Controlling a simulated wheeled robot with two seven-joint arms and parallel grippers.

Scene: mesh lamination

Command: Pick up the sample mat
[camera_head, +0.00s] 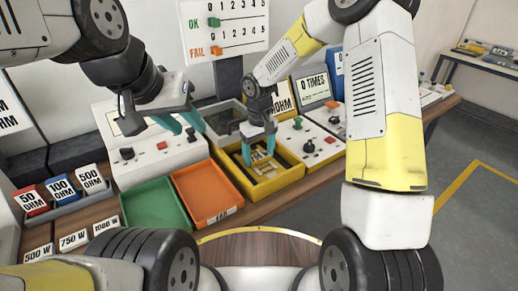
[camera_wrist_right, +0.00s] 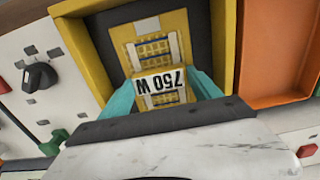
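The sample mat (camera_wrist_right: 166,98), yellow with a dark grid and a white "750 W" label, lies over the dark floor of the yellow tray (camera_head: 276,184). The tray's wall also shows in the right wrist view (camera_wrist_right: 84,55). My right gripper (camera_head: 259,149) points down into the tray. Its teal fingers (camera_wrist_right: 161,78) stand at either side of the labelled mat, close to its edges. I cannot tell whether they press on it. My left gripper (camera_head: 180,122) is open and empty above the white control panel at the left.
An orange tray (camera_head: 207,193) and a green tray (camera_head: 153,207) stand left of the yellow tray. A second gridded yellow piece with pale side strips (camera_wrist_right: 153,48) lies behind the labelled mat. White panels with knobs (camera_head: 310,143) flank the work area.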

